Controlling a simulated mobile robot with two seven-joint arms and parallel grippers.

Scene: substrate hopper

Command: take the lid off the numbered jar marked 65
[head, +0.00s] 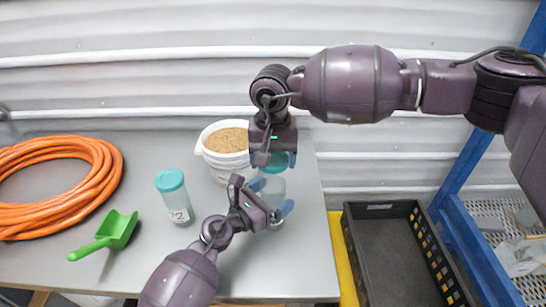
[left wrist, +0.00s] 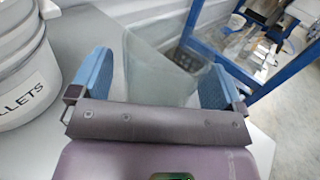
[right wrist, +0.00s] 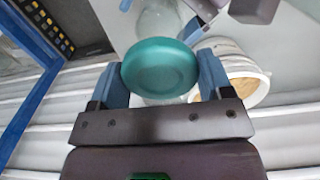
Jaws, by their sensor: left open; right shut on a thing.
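A clear jar (head: 272,188) stands near the table's right edge; no number on it shows. Its teal lid (head: 278,168) is between the fingers of my right gripper (head: 273,161), which is shut on it from above. The lid also shows in the right wrist view (right wrist: 160,68), over the jar. I cannot tell whether lid and jar touch. My left gripper (head: 272,196) is open, with its blue fingers either side of the jar's body, which shows see-through in the left wrist view (left wrist: 155,68). A second teal-lidded jar (head: 178,205), its label ending in 2, stands to the left.
A white bucket of tan pellets (head: 208,161) stands just behind the jars. A green scoop (head: 117,230) and an orange hose coil (head: 110,165) lie at the left. A black crate (head: 385,250) and a blue rack (head: 470,235) are right of the table (head: 300,270).

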